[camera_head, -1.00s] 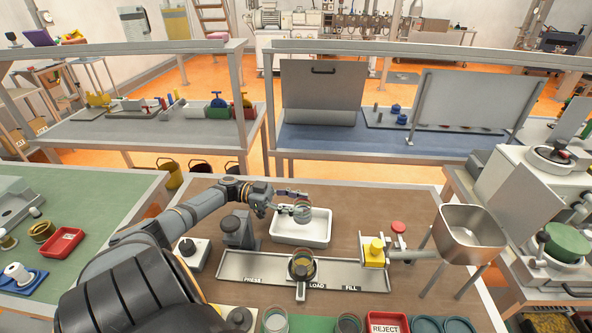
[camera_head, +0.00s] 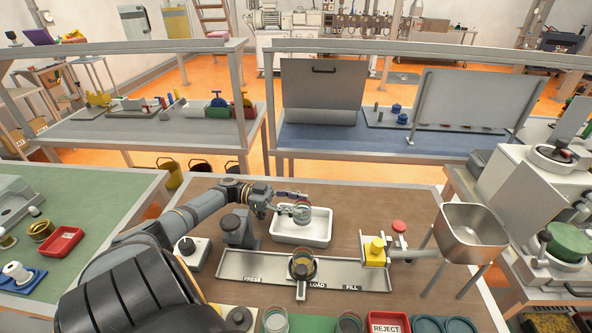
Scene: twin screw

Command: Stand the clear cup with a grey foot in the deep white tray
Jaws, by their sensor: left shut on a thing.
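The deep white tray (camera_head: 291,238) lies on the brown table behind the long metal rail. My left gripper (camera_head: 297,205) comes in from the left and is over the tray. It is shut on the clear cup with a grey foot (camera_head: 302,214), a small see-through cup that looks upright. The cup overlaps the tray's inside in this view. I cannot tell whether its foot touches the tray floor. My right gripper does not show.
A yellow block (camera_head: 375,250) and a steel hopper (camera_head: 470,235) stand right. Clear cups and a red REJECT tray (camera_head: 387,323) line the front edge.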

